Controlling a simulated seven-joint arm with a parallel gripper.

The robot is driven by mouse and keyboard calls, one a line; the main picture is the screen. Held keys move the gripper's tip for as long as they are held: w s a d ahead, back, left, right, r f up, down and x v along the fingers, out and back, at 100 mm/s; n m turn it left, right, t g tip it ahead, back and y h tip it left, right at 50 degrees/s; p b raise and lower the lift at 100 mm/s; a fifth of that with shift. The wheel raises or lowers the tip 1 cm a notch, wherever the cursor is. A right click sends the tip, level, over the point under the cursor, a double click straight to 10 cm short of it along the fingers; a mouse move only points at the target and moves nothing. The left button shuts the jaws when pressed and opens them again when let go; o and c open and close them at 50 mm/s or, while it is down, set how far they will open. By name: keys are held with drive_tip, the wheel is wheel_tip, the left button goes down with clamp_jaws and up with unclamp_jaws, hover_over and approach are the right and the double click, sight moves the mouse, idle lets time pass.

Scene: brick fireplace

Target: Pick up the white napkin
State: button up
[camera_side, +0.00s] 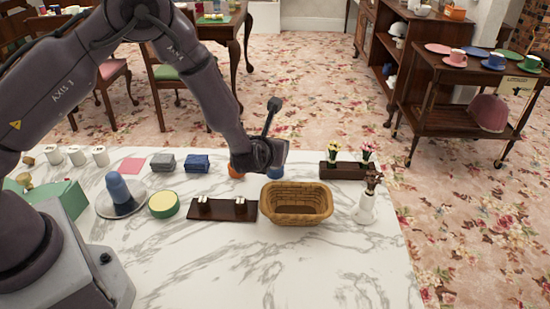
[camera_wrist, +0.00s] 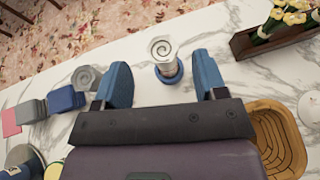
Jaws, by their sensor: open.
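The white napkin (camera_wrist: 163,50) is rolled, its spiral end showing in the wrist view, with a blue ring around its lower part. It appears to stand upright on the marble table. My gripper (camera_wrist: 162,72) is open, its two blue fingers apart on either side of the napkin in the picture, with gaps on both sides. I cannot tell how far above it the fingers are. In the side view my gripper (camera_side: 260,157) hangs over the back of the table and hides most of the napkin.
A wicker basket (camera_side: 297,203) is in front, and a flower planter (camera_side: 342,170) is to the right. Folded grey (camera_side: 163,163) and blue (camera_side: 196,164) cloths lie left. The front of the marble table is clear.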

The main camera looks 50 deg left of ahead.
drive_tip(key=x, duration=0.4)
drive_tip(key=shift+w+f, duration=0.2)
drive_tip(key=shift+w, duration=0.05)
drive_tip(key=shift+c, duration=0.2)
drive_tip(key=c, duration=1)
